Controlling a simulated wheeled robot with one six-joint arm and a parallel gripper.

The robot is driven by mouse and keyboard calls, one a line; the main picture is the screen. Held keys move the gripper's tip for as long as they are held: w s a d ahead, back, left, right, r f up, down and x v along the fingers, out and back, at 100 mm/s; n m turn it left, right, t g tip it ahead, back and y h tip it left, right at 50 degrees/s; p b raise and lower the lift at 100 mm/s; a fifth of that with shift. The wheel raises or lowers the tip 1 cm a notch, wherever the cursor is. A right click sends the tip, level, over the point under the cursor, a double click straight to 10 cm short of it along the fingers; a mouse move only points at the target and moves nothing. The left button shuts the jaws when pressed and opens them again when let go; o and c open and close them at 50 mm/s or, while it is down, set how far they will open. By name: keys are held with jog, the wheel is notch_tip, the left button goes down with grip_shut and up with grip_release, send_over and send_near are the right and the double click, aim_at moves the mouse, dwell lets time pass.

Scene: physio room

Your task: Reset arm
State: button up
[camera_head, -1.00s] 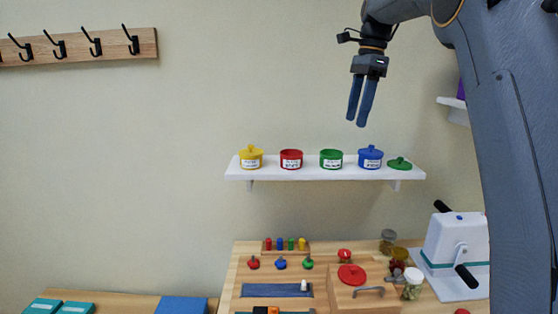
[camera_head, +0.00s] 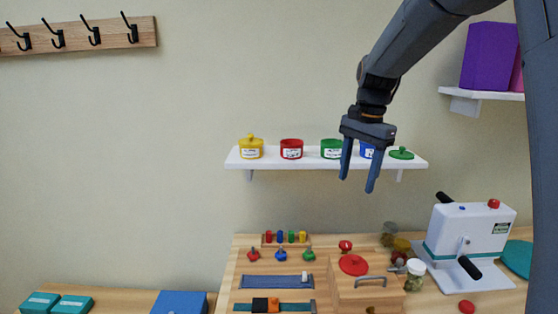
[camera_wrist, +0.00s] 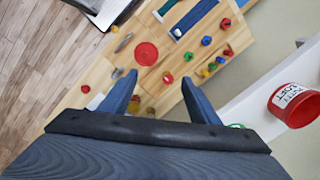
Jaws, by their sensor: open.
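My gripper (camera_head: 358,183) is open and empty, pointing down in front of the right part of the wall shelf (camera_head: 290,162) in the head view. It partly hides the blue pot (camera_head: 367,150) there. In the wrist view my two fingers (camera_wrist: 158,90) are spread apart with nothing between them, above the wooden workbench (camera_wrist: 88,72).
The shelf bears a yellow pot (camera_head: 251,148), a red pot (camera_head: 291,149), a green pot (camera_head: 331,149) and a green lid (camera_head: 401,153). Below stand a white machine (camera_head: 470,232) and a red disc (camera_head: 354,265). A purple box (camera_head: 488,56) is upper right.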

jog(key=s+f+n+b, duration=0.4)
jog(key=s+f+n, duration=0.6)
jog(key=s+f, duration=1.2)
jog(key=shift+s+a+t+h, duration=0.15)
jog(key=shift+a+t+h, duration=0.2)
jog(key=shift+t+h, duration=0.05)
jog(key=shift+d+f, duration=0.1)
jog(key=shift+d, duration=0.05)
